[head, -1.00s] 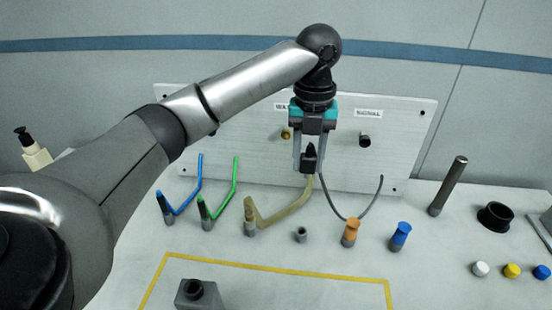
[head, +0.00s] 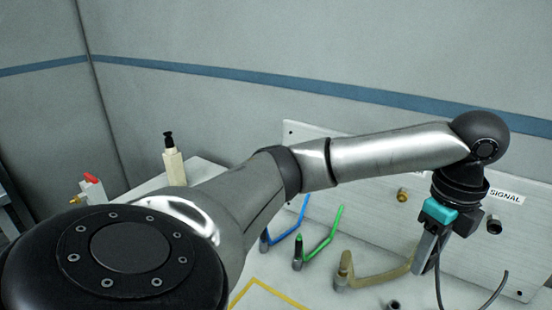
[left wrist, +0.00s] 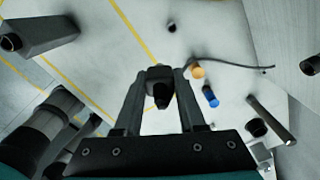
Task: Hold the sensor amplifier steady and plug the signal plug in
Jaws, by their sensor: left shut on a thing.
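My left gripper (head: 424,262) is shut on the black signal plug (left wrist: 158,86), which shows between the fingers in the left wrist view. In the head view, the fingers hide the plug. A thin grey cable (head: 439,285) hangs below the gripper. The gripper is in front of a pale upright panel (head: 375,227), between a brass socket (head: 403,195) and a dark socket (head: 494,225) under a SIGNAL label (head: 506,196). Which thing is the sensor amplifier I cannot tell; a grey block with a dark round opening (left wrist: 45,37) stands at the wrist view's upper left. My right gripper is not in view.
Blue (head: 285,233), green (head: 320,243) and tan (head: 375,275) bent leads stand before the panel. A pump bottle (head: 173,160) and a red-topped item (head: 91,180) are at the left. Orange (left wrist: 197,71) and blue (left wrist: 210,96) pegs and a dark rod (left wrist: 268,118) stand on the table.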

